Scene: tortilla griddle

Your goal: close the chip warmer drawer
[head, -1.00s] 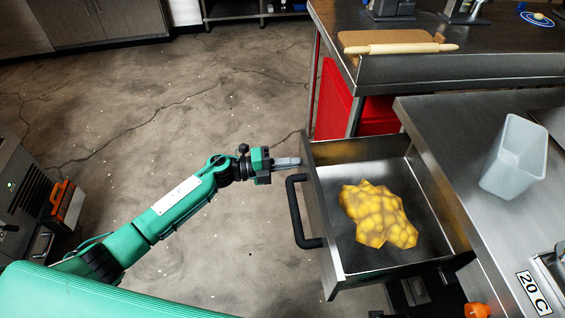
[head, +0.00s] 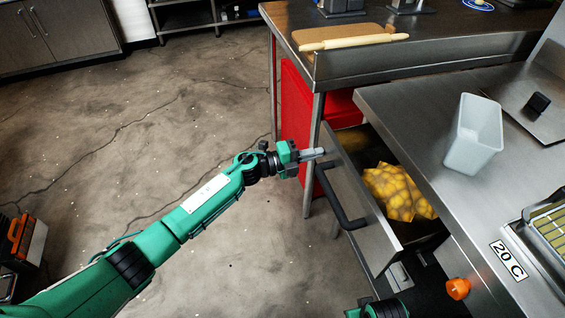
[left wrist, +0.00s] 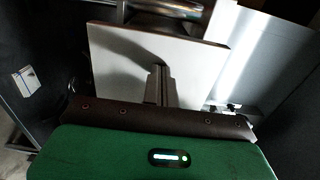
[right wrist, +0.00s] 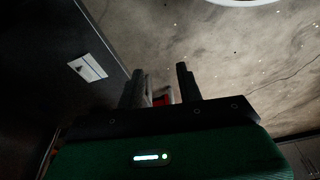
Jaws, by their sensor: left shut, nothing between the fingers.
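The chip warmer drawer (head: 367,205) is partly open below the steel counter, with its black bar handle (head: 340,203) facing left. Yellow chips (head: 400,192) lie inside, partly hidden under the counter edge. My left gripper (head: 319,153) is shut and empty, its tips at the far upper end of the drawer front, touching or very close to it. In the left wrist view its closed fingers (left wrist: 160,84) point at a pale flat panel. My right gripper (right wrist: 160,85) is open and empty in the right wrist view, beside a dark panel and above the floor.
The steel counter (head: 400,105) holds a pale container (head: 474,135). Another counter behind carries a rolling pin (head: 353,42) on a brown board. A red bin (head: 297,115) stands just beyond the drawer. An orange knob (head: 458,289) is at lower right.

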